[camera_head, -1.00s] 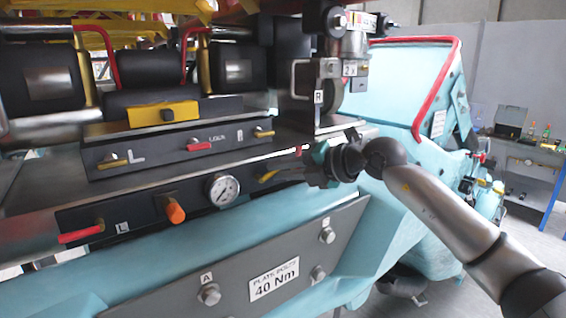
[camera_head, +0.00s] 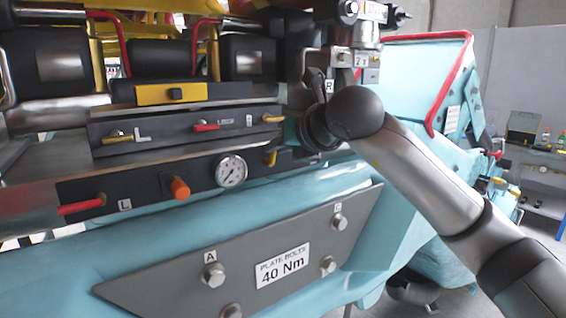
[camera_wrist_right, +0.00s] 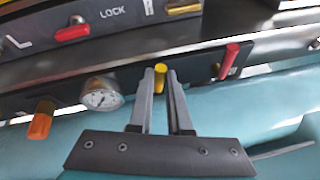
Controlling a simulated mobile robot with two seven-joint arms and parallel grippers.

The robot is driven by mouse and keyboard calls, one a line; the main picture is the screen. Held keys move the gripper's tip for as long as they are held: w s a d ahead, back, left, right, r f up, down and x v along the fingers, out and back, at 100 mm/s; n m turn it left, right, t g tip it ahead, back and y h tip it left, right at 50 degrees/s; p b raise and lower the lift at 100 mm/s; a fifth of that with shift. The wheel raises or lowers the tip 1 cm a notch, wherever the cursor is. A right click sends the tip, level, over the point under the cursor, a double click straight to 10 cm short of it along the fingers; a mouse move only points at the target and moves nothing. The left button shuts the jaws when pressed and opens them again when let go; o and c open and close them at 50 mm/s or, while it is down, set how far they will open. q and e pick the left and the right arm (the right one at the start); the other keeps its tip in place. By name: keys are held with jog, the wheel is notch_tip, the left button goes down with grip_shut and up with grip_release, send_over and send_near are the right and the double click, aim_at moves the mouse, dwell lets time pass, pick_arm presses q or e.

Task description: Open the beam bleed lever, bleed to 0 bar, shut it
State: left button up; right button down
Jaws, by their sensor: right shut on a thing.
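The yellow bleed lever (camera_head: 271,157) is on the dark panel of the beam, right of the round pressure gauge (camera_head: 231,170). In the head view its handle points roughly downward. In the right wrist view the yellow lever (camera_wrist_right: 160,77) is between the two fingers of my right gripper (camera_wrist_right: 161,85), which is shut on it. The gauge (camera_wrist_right: 101,96) also shows there, but its needle is too small to read surely. In the head view my right wrist covers the area just right of the lever. My left gripper is not in view.
An orange knob (camera_head: 179,188) and a red lever (camera_head: 82,207) are left of the gauge. Another red lever (camera_wrist_right: 229,60) is close to the right of my fingers. Above is a black block with a red LOCK lever (camera_head: 207,127). A grey bolt plate (camera_head: 240,250) lies below.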

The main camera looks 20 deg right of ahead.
jog(key=shift+s+a+n+t+h+b, duration=0.15)
jog(key=shift+a+n+t+h+b, duration=0.25)
jog(key=shift+n+b, duration=0.65)
jog(key=shift+f+m+h, duration=0.1)
jog(key=shift+m+h, duration=0.15)
jog(key=shift+h, duration=0.05)
jog(key=c, duration=0.9)
grip_release()
jog(key=shift+o, duration=0.2)
jog(key=shift+s+r+b, duration=0.3)
jog(key=shift+s+b, duration=0.15)
jog(key=shift+s, duration=0.05)
jog(key=b+v, duration=0.2)
jog(key=v, duration=1.2)
jog(key=shift+b, duration=0.35)
jog(key=shift+d, duration=0.15)
